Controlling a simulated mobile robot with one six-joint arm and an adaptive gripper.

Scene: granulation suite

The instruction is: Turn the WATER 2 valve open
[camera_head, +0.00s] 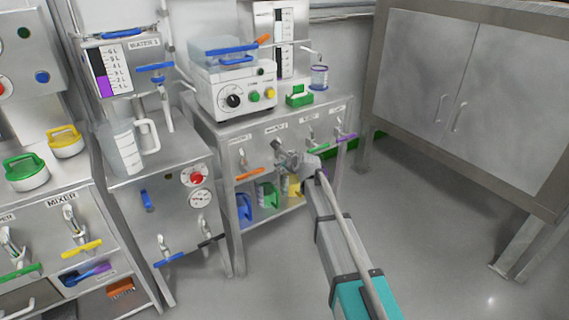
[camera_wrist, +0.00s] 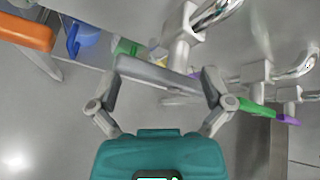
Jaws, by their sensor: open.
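A row of valves with coloured levers runs along the front of the steel bench (camera_head: 222,150). The second one has a grey lever (camera_wrist: 158,76) on a white stem (camera_wrist: 180,52). A small label (camera_head: 276,127) above it seems to read WATER 2, but is hard to make out. My gripper (camera_head: 292,160) is in front of this valve and hides most of it in the head view. In the wrist view my gripper (camera_wrist: 165,82) is open, its two fingers at either end of the grey lever, which lies roughly crosswise. Contact with the lever cannot be told.
An orange lever (camera_head: 250,174) is to the left; green (camera_head: 325,148) and purple (camera_head: 346,136) levers are close on the right. A shelf with coloured items (camera_head: 267,196) lies below. The floor (camera_head: 430,220) to the right is clear before a steel cabinet (camera_head: 450,90).

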